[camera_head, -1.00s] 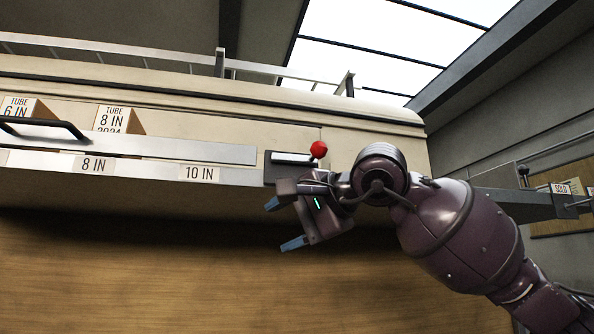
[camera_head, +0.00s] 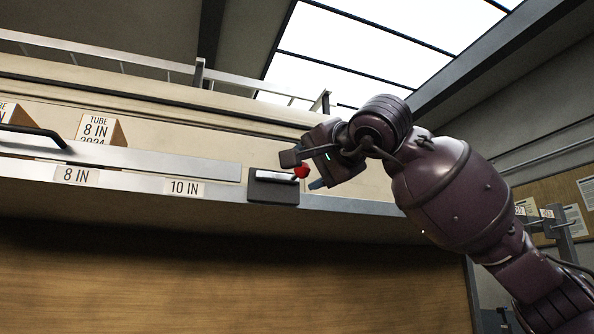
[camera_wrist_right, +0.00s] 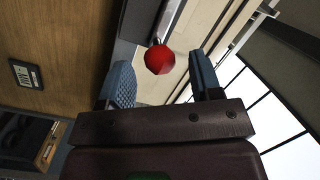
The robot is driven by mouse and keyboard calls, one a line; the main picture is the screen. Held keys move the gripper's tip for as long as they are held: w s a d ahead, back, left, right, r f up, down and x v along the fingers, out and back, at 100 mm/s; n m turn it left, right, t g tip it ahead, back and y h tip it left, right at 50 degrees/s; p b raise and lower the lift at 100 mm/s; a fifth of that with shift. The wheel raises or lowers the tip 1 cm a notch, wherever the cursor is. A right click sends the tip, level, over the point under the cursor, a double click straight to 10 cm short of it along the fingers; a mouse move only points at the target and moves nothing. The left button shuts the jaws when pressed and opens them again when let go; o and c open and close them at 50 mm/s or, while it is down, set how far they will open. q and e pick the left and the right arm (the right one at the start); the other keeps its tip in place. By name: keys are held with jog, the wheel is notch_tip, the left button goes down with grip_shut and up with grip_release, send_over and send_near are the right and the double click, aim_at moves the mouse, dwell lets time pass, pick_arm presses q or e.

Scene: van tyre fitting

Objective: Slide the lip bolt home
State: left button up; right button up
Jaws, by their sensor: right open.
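The lip bolt is a pale bar on a dark plate (camera_head: 272,188) at the right end of the shelf lip, with a red ball knob (camera_head: 301,171) at its right end. My right gripper (camera_head: 303,171) is open at the knob. In the right wrist view, the red knob (camera_wrist_right: 159,60) lies between and just beyond the two blue fingertips (camera_wrist_right: 160,80), nearer the left finger. I see no finger closed on it. The left gripper is not in view.
The shelf lip (camera_head: 225,170) runs left from the bolt, with 8 IN and 10 IN labels. Tube boxes (camera_head: 100,129) stand above it, and a dark handle (camera_head: 32,133) sits at the left. A wooden panel (camera_head: 200,270) fills the space below.

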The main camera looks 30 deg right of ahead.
aim_at(296, 173)
jog(key=shift+w+d+p, duration=0.1)
jog(key=shift+w+p, duration=0.2)
jog(key=shift+w, duration=1.95)
grip_shut()
